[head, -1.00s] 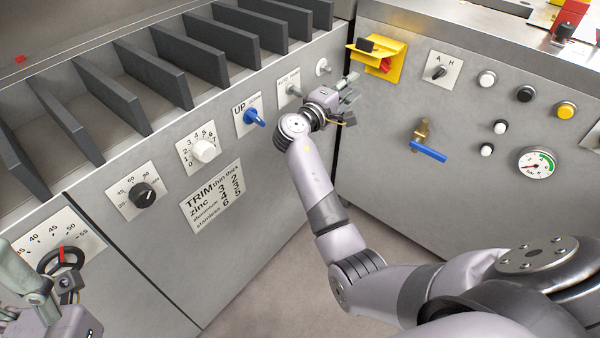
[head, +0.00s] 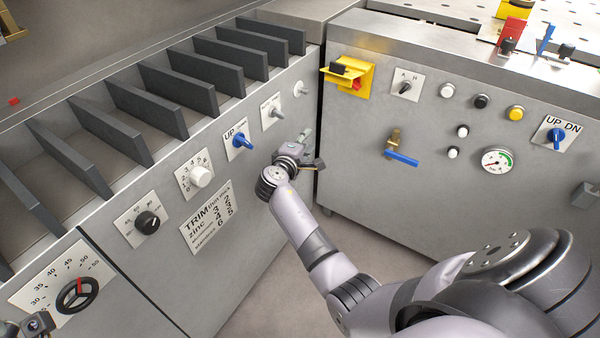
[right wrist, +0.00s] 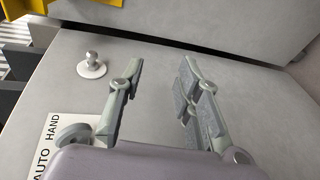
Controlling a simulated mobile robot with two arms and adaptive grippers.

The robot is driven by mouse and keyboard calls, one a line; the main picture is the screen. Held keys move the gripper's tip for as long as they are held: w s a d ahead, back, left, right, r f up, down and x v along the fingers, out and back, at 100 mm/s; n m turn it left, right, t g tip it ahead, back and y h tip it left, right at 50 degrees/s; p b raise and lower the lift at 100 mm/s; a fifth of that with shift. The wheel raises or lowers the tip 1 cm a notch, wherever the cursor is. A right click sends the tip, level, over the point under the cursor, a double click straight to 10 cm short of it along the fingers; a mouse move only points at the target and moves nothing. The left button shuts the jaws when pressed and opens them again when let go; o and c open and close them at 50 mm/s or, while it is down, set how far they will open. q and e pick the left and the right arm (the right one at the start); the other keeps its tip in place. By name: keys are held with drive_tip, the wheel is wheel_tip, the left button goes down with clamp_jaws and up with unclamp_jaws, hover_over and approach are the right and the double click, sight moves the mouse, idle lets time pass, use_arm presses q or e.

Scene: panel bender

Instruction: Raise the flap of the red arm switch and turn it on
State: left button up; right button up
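A red upright part (head: 513,29) with a black knob (head: 507,46) in front of it stands on the machine top at the upper right of the head view. It is small, and I cannot tell whether it is a flap or an arm. My right gripper (head: 298,150) is well to its left and lower, in front of the grey panel. In the right wrist view its two fingers (right wrist: 161,66) are apart with nothing between them. My left gripper (head: 32,326) shows only partly at the lower left corner; its fingers are not clear.
A yellow box (head: 360,66) with a red part sits on the right machine's front. A blue upright part (head: 545,39) stands near the red one. A silver knob (right wrist: 92,66) and an AUTO/HAND plate (right wrist: 50,148) are close to my right gripper. The floor between the machines is free.

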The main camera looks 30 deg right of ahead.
drive_tip(key=s+a+f+n+y+p, duration=0.1)
drive_tip(key=s+a+f+y+p, duration=0.2)
drive_tip(key=f, duration=0.7)
drive_tip(key=shift+a+y+p, duration=0.3)
drive_tip(key=shift+a+p, duration=0.1)
drive_tip(key=shift+p, duration=0.05)
